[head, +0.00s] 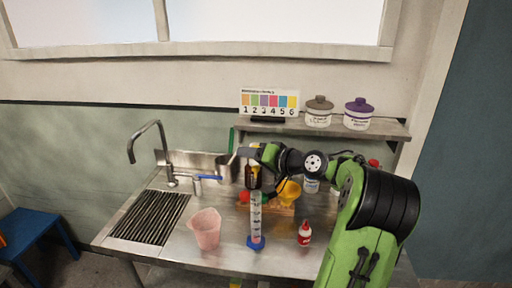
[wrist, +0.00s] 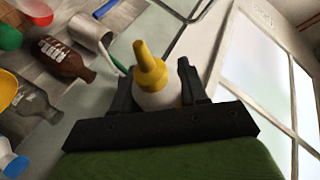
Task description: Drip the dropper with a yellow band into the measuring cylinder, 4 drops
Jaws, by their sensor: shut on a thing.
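My gripper (wrist: 155,80) is shut on a white dropper bottle (wrist: 158,99) with a yellow conical tip (wrist: 150,68). In the head view my gripper (head: 243,152) is raised at the back of the worktop, and the dropper is too small there to tell its tilt. The measuring cylinder (head: 256,215) stands upright on its blue base near the front middle of the worktop. It is clear with markings, and lies below and in front of my gripper, apart from it.
A pink beaker (head: 205,230) stands left of the cylinder, a red-and-white bottle (head: 304,235) right. Behind are a brown bottle (wrist: 65,58), a yellow vessel (head: 290,192) and a metal cup (wrist: 92,27). A tap (head: 150,143) and a shelf (head: 325,128) with jars are farther back.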

